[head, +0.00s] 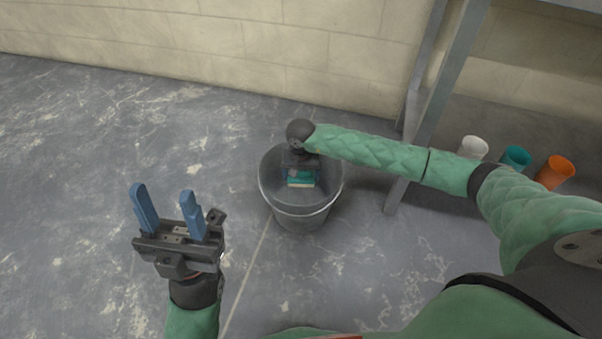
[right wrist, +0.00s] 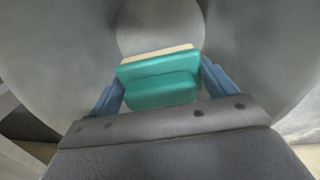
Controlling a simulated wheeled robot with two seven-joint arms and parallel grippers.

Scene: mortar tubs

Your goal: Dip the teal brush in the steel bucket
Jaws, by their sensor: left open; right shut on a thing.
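The steel bucket (head: 302,212) stands on the floor near the wall. My right gripper (head: 300,173) points down into its mouth, shut on the teal brush (head: 301,179). In the right wrist view the brush (right wrist: 160,84) sits between the two blue fingers of my right gripper (right wrist: 163,90), with a pale bristle edge showing at its far side. The bucket's grey inner wall (right wrist: 270,45) surrounds it there. Whether the bristles touch the bottom I cannot tell. My left gripper (head: 168,212) is open and empty, to the left of the bucket.
A grey metal rack or table with a leg (head: 425,110) stands to the right of the bucket. Beneath it are a white cup (head: 474,147), a teal cup (head: 515,158) and an orange cup (head: 556,172). The block wall (head: 200,40) is behind. The floor at left is clear.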

